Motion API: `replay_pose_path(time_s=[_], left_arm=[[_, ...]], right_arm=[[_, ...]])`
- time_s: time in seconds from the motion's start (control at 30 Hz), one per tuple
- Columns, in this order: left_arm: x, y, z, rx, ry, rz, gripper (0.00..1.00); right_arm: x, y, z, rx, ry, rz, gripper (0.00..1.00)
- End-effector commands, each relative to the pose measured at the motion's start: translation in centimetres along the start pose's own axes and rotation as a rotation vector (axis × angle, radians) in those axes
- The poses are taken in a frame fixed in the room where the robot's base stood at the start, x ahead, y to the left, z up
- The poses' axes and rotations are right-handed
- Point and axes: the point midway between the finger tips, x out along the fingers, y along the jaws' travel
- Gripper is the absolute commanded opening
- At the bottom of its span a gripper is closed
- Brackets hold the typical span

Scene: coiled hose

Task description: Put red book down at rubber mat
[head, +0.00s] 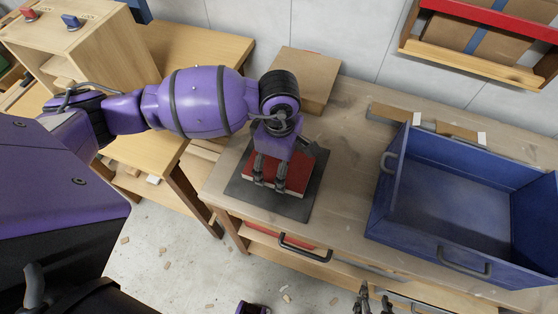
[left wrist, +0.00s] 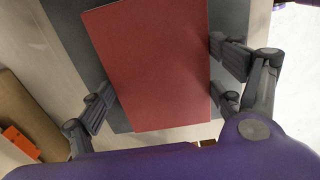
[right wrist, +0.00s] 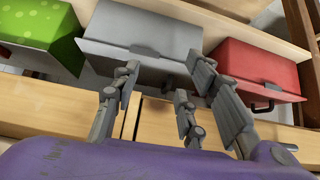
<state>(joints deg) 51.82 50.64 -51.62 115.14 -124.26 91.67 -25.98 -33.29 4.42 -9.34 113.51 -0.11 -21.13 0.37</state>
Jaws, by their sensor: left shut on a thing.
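The red book (head: 292,173) lies flat over the dark rubber mat (head: 243,191) on the workbench. My left gripper (head: 269,183) comes down from above and is shut on the book. In the left wrist view the red cover (left wrist: 155,65) sits between the fingers, with the grey mat (left wrist: 230,17) showing around it. I cannot tell whether the book touches the mat. My right gripper (head: 372,300) is at the bottom edge of the head view, away from the book. In the right wrist view its fingers (right wrist: 160,92) are apart with nothing between them.
A large blue crate (head: 378,205) stands on the bench to the right. A cardboard box (head: 300,75) lies behind the mat. The bench top between mat and crate is clear. The right wrist view shows green (right wrist: 40,30), grey (right wrist: 150,35) and red boxes (right wrist: 255,70).

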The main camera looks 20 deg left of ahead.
Motion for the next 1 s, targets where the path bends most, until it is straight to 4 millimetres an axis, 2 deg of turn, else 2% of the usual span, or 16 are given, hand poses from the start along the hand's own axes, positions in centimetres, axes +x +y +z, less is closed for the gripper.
replay_pose_path(time_s=[0.1, 0.13, 0.23, 0.67, 0.77, 1.0], left_arm=[[0.4, 0.0, 0.0, 0.0, 0.0, -0.001, 0.49], [0.4, -0.1, 0.0, 0.0, 0.0, -0.002, 0.87], [0.3, 0.0, 0.0, 0.0, 0.0, -0.001, 1.0], [-0.1, 0.0, 0.0, -0.001, 0.0, 0.001, 1.0], [-1.1, 0.1, 0.0, 0.0, 0.0, 0.002, 1.0], [-6.1, 0.2, 0.0, 0.001, 0.0, 0.006, 1.0]], right_arm=[[0.1, 0.1, 0.3, -0.002, -0.004, 0.0, 0.4], [0.1, 0.1, 0.3, -0.002, -0.003, 0.001, 0.4], [0.1, 0.2, 0.2, -0.003, -0.002, 0.002, 0.4], [0.0, 0.2, -0.2, -0.006, 0.005, 0.002, 0.4], [0.0, 0.2, -0.2, -0.005, 0.004, 0.002, 0.4], [0.0, 0.2, -0.3, -0.005, 0.004, 0.001, 0.4]])
